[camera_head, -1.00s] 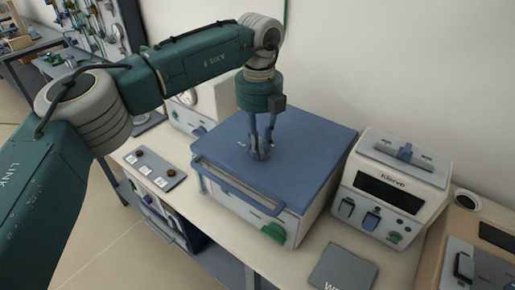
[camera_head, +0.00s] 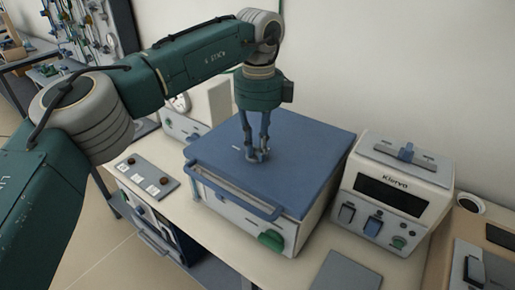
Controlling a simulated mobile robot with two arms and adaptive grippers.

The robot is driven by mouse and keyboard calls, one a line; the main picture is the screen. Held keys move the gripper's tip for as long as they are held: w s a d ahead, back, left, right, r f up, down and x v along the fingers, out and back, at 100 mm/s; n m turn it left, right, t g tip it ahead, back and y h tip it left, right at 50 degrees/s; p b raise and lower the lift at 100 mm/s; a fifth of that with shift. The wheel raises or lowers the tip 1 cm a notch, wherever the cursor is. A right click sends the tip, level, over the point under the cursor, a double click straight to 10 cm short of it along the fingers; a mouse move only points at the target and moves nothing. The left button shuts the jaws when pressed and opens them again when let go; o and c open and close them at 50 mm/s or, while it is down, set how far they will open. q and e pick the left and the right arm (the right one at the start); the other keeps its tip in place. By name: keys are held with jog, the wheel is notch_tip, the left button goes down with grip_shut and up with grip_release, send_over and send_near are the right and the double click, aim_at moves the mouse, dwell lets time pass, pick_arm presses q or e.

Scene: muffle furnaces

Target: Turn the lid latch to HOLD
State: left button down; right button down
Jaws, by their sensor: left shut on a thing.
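A low white furnace with a blue lid (camera_head: 310,150) stands on the bench in the middle of the view, its lid down. The lid latch (camera_head: 266,154) is a small grey piece on top of the lid, largely hidden by my fingers. My left gripper (camera_head: 257,153) points straight down from above and is shut on the latch. Small marks show on the lid beside the fingers, too small to read. My right gripper is not in view.
A blue bar handle (camera_head: 236,192) and a green knob (camera_head: 271,240) are on the furnace front. A white Klarvo unit (camera_head: 395,190) stands close on the right. A grey panel with brown knobs (camera_head: 147,179) lies left. A grey plate (camera_head: 345,272) lies in front.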

pick_arm(q)
jog(key=shift+w+r+n, duration=0.1)
jog(key=shift+n, duration=0.2)
dwell(0.4)
jog(key=c, duration=1.6)
grip_release()
jog(key=shift+o, duration=0.2)
notch_tip(320, 180, up, 12)
